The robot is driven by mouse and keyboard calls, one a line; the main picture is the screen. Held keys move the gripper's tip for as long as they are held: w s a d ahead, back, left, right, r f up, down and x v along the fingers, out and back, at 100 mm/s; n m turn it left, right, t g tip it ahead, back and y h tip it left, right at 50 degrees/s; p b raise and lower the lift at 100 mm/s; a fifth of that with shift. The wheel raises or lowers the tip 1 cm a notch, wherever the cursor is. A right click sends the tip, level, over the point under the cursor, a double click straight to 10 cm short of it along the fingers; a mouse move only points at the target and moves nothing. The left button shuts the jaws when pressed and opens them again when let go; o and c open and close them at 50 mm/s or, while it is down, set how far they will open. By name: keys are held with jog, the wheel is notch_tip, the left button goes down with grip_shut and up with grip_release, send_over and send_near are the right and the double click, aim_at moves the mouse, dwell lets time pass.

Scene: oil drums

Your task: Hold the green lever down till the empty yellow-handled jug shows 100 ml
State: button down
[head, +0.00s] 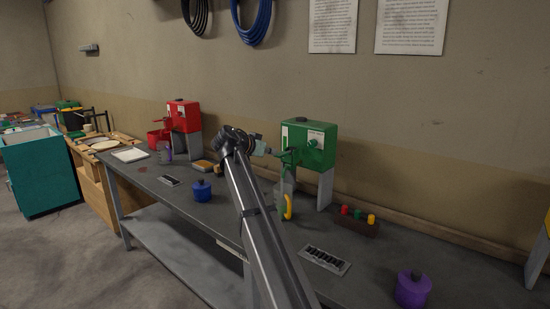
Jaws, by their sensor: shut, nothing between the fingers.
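The green oil drum (310,146) stands on grey legs on the bench at the centre right. Its green lever (287,155) points left from the drum's front. The jug with the yellow handle (288,207) stands below the drum's front, partly hidden by my arm. Its contents and scale cannot be read. My gripper (266,150) is shut and empty, at the left end of the lever. It overlaps the lever in the picture; I cannot tell whether they touch.
The red drum (183,116) stands further left. A blue canister (201,190) and a purple canister (412,288) stand on the bench. A rack with coloured caps (357,225) sits right of the green drum. A dark-slotted plate (325,260) lies in front.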

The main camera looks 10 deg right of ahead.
jog(key=v, duration=0.8)
jog(key=shift+s+a+f+b, duration=0.15)
jog(key=shift+a+f+b, duration=0.1)
jog(key=shift+b, duration=0.1)
